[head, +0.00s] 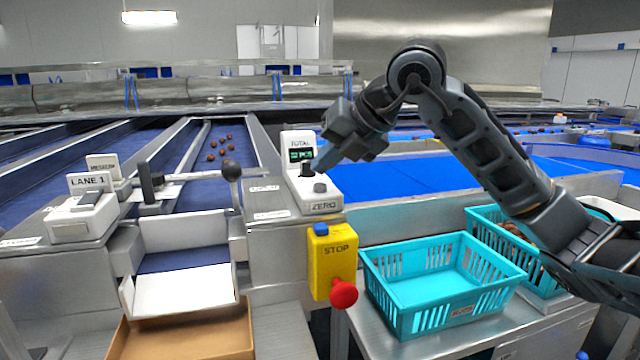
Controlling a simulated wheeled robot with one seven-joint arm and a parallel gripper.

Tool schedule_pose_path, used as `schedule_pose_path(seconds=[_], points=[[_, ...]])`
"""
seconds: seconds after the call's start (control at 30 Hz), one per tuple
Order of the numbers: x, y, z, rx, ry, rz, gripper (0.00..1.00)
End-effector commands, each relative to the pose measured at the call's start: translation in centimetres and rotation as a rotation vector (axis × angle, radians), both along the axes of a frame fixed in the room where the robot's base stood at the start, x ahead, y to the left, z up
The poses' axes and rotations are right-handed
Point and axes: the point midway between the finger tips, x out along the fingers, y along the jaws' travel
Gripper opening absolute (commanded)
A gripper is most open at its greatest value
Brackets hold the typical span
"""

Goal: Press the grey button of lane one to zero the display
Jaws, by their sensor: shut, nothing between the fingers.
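A white counter unit marked TOTAL and ZERO (295,192) stands on the steel ledge right of the lane. Its small display (301,155) is lit green, with digits too small to read surely. A round grey button (320,188) sits on its sloped front above the ZERO label, and a darker knob (307,169) is behind it. My gripper (319,166) is shut and empty, reaching in from the right. Its tips are in front of the display, near the dark knob and just above the grey button in the picture; I cannot tell whether they touch anything.
A LANE 1 sign (90,182) stands on a white box at left. A yellow STOP box (331,262) with a red knob hangs below. A turquoise crate (395,310) stands at right.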

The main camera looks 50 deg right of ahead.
Motion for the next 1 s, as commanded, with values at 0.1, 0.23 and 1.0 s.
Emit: schedule_pose_path(seconds=[0.1,0.23,1.0], points=[[0.0,0.0,0.0,0.0,0.0,0.0,0.0],[0.0,0.0,0.0,0.0,0.0,0.0,0.0],[0.0,0.0,-0.82,0.0,0.0,0.0,0.0]])
